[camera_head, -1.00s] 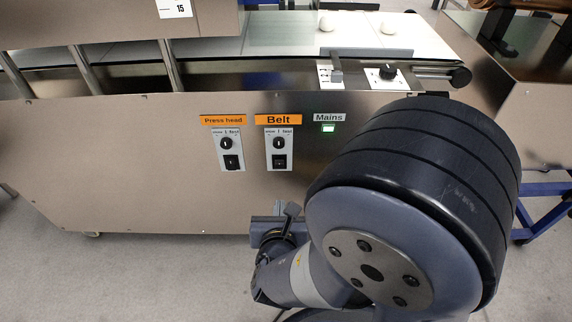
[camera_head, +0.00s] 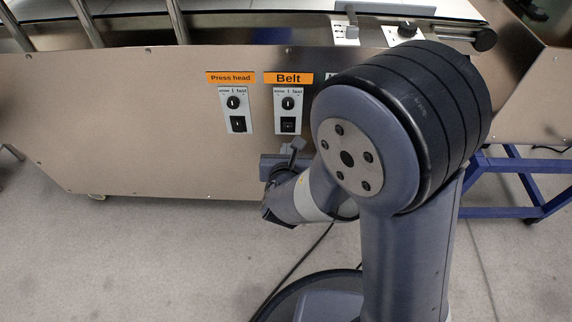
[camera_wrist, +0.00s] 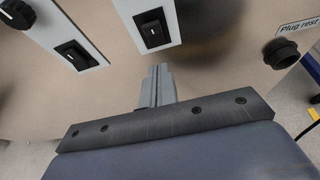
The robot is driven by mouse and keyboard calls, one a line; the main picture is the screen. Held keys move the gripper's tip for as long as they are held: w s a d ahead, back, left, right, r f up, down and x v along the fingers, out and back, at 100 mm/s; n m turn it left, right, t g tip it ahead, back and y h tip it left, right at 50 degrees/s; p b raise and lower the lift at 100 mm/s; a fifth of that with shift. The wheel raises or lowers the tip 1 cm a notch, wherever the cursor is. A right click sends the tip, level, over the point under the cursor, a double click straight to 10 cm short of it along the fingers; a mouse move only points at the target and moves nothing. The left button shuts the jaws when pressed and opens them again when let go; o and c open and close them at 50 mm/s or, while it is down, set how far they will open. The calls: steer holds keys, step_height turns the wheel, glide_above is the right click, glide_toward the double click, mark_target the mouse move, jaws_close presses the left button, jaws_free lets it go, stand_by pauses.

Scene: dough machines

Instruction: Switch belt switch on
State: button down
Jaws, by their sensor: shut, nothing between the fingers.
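The Belt panel (camera_head: 288,112) is a white plate under an orange "Belt" label (camera_head: 288,78) on the machine's front. It carries a round black knob (camera_head: 288,103) and, below it, a black rocker switch (camera_head: 288,124). In the wrist view this rocker (camera_wrist: 153,29) shows a white mark on its face; its knob is out of frame. I cannot tell whether the rocker is on or off. My gripper (camera_head: 297,145) is just below the Belt panel. In the wrist view my gripper (camera_wrist: 157,72) is shut and empty, its tips pointing up towards the rocker with a gap between.
The Press head panel (camera_head: 234,110), with its own knob and rocker, is close on the left. In the wrist view a dark round fitting (camera_wrist: 281,53) sits below a "Plug rest" label (camera_wrist: 299,27). My arm covers the machine front right of the Belt panel.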

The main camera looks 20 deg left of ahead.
mark_target(287, 127)
steer(key=shift+w+a+r, duration=0.2)
steer(key=shift+w, duration=0.55)
steer(key=shift+w+a+r, duration=0.15)
steer(key=shift+w+r, duration=0.05)
steer(key=shift+w, duration=0.5)
steer(key=shift+w+a+r, duration=0.2)
steer(key=shift+w, duration=0.55)
steer(key=shift+r, duration=0.15)
